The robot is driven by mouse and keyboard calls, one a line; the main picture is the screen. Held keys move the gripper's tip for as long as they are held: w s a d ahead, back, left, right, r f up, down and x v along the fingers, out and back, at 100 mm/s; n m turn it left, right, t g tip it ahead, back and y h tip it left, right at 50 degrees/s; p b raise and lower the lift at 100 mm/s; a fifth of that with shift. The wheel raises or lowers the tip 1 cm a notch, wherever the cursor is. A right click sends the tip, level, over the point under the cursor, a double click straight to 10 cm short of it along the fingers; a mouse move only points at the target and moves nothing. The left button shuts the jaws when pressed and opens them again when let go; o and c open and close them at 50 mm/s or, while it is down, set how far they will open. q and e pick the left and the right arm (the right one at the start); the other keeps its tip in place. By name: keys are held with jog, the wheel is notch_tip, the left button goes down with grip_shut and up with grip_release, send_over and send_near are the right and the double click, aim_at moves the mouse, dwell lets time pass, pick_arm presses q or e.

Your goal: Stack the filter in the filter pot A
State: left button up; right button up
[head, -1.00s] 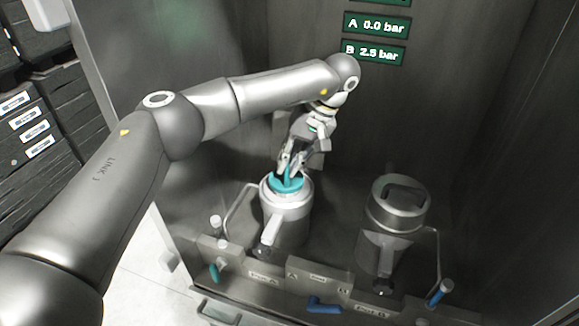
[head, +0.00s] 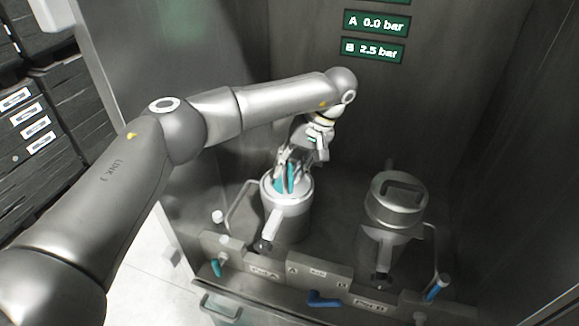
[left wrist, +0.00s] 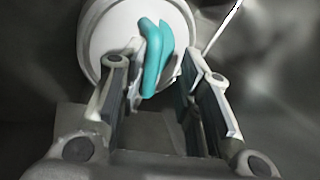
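Filter pot A (head: 290,218) is the silver pot on the left in the head view, behind the plate marked Pot A. The filter (head: 291,180) shows as a teal part within the mouth of this pot. The left wrist view shows a teal handle (left wrist: 158,58) over a round white surface (left wrist: 110,38). My left gripper (head: 285,160) is at the pot's mouth, with its fingers either side of the handle. In the left wrist view my left gripper (left wrist: 167,62) is open, with a gap on the handle's right. How deep the filter sits is hidden.
A second silver pot (head: 395,205) with a lid stands to the right. Wall displays read A 0.0 bar (head: 377,23) and B 2.5 bar (head: 375,51). Teal (head: 216,267) and blue (head: 323,301) valve handles line the front. Dark crates (head: 35,130) stand at left.

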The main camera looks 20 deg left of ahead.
pick_arm(q)
jog(key=shift+s+f, duration=0.15)
jog(key=shift+f, duration=0.1)
jog(key=shift+r+p, duration=0.25)
jog(key=shift+p, duration=0.05)
jog(key=r+b, duration=0.1)
jog(key=w+d+r+b, duration=0.1)
jog(key=r+b, duration=0.1)
jog(key=shift+w+d, duration=0.2)
jog(key=shift+w, duration=0.05)
jog(key=s+v, duration=0.1)
jog(key=v, duration=0.7)
jog(key=shift+w+r, duration=0.3)
jog(key=shift+d, duration=0.15)
